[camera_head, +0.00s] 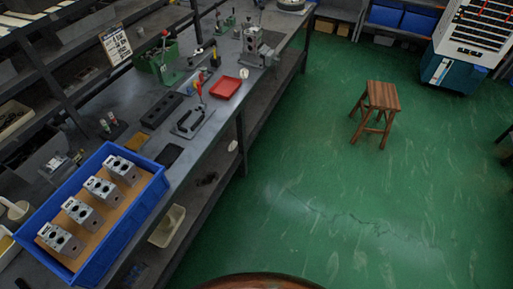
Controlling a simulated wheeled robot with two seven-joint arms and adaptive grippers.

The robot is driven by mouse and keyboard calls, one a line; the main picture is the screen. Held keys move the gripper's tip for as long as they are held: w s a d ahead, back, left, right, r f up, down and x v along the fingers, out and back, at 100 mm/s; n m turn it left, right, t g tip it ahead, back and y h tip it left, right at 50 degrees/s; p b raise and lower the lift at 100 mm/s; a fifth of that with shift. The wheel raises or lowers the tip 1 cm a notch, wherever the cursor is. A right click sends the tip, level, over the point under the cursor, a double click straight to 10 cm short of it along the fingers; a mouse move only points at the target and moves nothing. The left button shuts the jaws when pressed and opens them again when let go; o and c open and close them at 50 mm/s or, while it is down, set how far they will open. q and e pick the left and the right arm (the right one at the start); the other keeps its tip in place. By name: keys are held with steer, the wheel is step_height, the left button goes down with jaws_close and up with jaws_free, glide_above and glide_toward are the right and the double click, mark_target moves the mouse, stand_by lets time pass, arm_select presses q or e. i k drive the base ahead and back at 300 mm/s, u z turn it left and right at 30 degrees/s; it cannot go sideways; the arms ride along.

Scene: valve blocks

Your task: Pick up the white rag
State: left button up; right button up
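I cannot make out the white rag for certain. A small white object (244,73) lies on the grey workbench (212,140) just behind the red tray, too small to identify. Another small white patch (232,146) shows at the bench's right side, below the top, also unclear. Neither of my grippers is in view.
A blue crate (158,190) with several grey valve blocks stands at the bench's near end. A red tray (225,87), a black block (162,109) and a green bin (155,62) are farther along. A wooden stool (382,95) stands on the mostly clear green floor (370,210).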

mark_target(232, 146)
steer(key=z, duration=0.5)
steer(key=k, duration=1.25)
steer(key=z, duration=0.75)
steer(key=i, duration=3.05)
steer(key=u, duration=0.3)
steer(key=i, duration=1.65)
steer(key=u, duration=1.45)
steer(key=i, duration=0.95)
steer(key=u, duration=1.45)
steer(key=i, duration=0.45)
steer(key=u, duration=0.15)
